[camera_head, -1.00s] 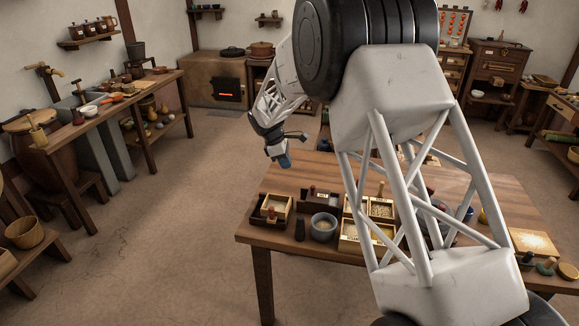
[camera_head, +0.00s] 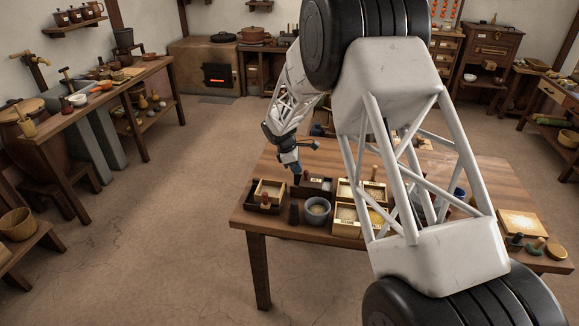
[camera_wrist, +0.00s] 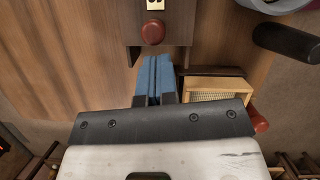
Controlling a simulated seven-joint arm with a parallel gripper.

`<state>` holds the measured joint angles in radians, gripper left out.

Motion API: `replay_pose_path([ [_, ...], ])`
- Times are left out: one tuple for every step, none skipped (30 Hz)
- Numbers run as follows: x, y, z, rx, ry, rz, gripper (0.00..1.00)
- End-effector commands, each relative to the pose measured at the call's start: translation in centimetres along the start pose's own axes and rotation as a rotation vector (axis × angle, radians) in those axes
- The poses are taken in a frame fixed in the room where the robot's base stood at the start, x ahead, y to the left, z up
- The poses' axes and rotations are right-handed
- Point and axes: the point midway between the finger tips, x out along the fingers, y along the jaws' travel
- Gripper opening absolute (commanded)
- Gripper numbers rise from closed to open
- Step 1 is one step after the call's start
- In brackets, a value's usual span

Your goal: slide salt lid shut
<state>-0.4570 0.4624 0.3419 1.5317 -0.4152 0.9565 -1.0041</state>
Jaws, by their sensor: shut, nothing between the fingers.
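A dark wooden box (camera_wrist: 162,18) with a partly cut-off label beginning with "S" is at the top of the wrist view; it looks like the salt box. A round red knob (camera_wrist: 153,32) sits near its end closest to me. Two side strips extend past the knob; I cannot tell how far the lid is open. In the head view the box (camera_head: 318,184) is on the table, right of my gripper (camera_head: 297,176). My blue fingers (camera_wrist: 155,78) are shut and empty, a short way from the knob in the picture. Contact with the box is not clear.
A dark upright peg (camera_head: 294,213) and a grey bowl (camera_head: 318,210) stand in front. More open boxes (camera_head: 346,214) stand to the right. My arm hides part of the table (camera_head: 280,231).

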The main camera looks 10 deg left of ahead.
Motion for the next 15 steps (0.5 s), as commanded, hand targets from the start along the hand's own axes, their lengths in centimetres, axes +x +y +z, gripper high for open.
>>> replay_pose_path([
  [0.07,0.0,0.23,0.0,0.0,0.0,0.0],
  [0.11,0.0,0.31,0.0,0.0,0.0,0.0],
  [0.15,0.0,0.39,0.0,0.0,0.0,0.0],
  [0.16,0.01,0.44,0.0,0.0,0.0,0.0],
  [0.18,0.01,0.47,0.0,0.0,0.0,0.0],
  [0.18,0.01,0.49,0.0,0.0,0.001,0.0],
  [0.19,0.01,0.5,0.0,0.0,0.001,0.0],
  [0.19,0.01,0.5,0.0,0.0,0.001,0.0],
  [0.19,0.01,0.49,-0.001,0.0,0.001,0.0],
  [0.19,0.01,0.49,0.0,0.0,0.001,0.0],
  [0.18,0.02,0.49,0.0,0.0,0.001,0.0],
  [0.18,0.02,0.49,0.0,0.0,0.001,0.0],
  [0.19,0.01,0.49,0.0,0.0,0.001,0.0],
  [0.19,0.01,0.51,0.0,0.0,0.001,0.0],
  [0.23,0.0,0.61,0.0,0.0,0.0,0.0],
])
